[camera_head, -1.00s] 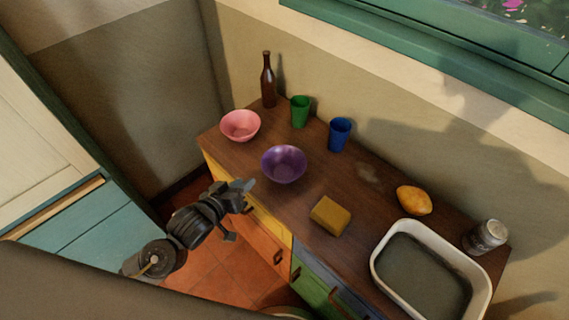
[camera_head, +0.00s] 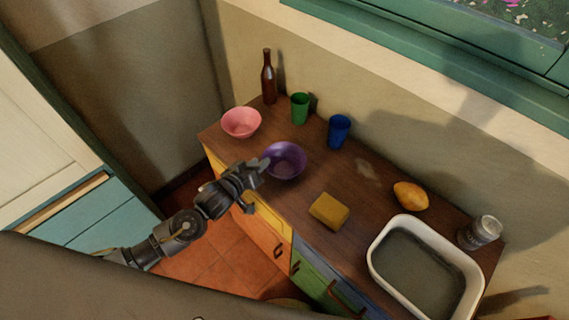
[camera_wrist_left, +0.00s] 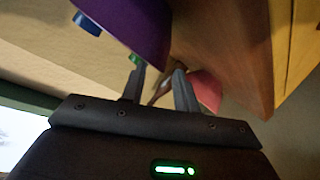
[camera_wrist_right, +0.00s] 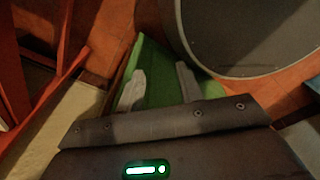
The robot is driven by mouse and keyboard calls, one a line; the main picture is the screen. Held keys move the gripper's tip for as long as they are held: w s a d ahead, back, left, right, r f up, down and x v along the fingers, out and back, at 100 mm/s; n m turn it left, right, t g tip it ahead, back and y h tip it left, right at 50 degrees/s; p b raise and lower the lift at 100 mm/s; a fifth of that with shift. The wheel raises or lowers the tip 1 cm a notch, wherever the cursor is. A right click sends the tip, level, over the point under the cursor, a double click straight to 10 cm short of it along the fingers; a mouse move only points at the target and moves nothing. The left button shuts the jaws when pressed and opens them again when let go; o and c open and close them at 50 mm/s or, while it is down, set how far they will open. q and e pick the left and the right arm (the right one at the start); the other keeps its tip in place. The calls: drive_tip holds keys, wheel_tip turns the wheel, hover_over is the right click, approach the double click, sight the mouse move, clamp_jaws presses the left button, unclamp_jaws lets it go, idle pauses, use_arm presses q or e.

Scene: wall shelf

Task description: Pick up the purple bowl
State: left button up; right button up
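The purple bowl (camera_head: 286,161) stands upright on the brown wooden counter, near its front edge. My left gripper (camera_head: 258,172) is at the bowl's left front side in the head view, its tips close to the rim. In the left wrist view the bowl (camera_wrist_left: 135,22) fills the upper left, beside the left finger. The fingers (camera_wrist_left: 160,78) are apart with nothing gripped; whether one touches the bowl I cannot tell. My right gripper (camera_wrist_right: 160,82) is open and empty, seen only in its own wrist view.
The counter (camera_head: 260,192) also holds a pink bowl (camera_head: 241,123), a brown bottle (camera_head: 268,78), a green cup (camera_head: 299,108), a blue cup (camera_head: 339,132), a yellow sponge-like block (camera_head: 329,211), an orange-yellow fruit (camera_head: 410,196), a jar (camera_head: 480,232) and a white basin (camera_head: 375,262).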

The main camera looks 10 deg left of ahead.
use_arm(q)
drive_tip(key=x, duration=0.3)
drive_tip(key=shift+w+p, duration=0.25)
drive_tip(key=shift+p, duration=0.1)
drive_tip(key=shift+f, duration=0.1)
drive_tip(key=shift+s, duration=0.1)
clamp_jaws()
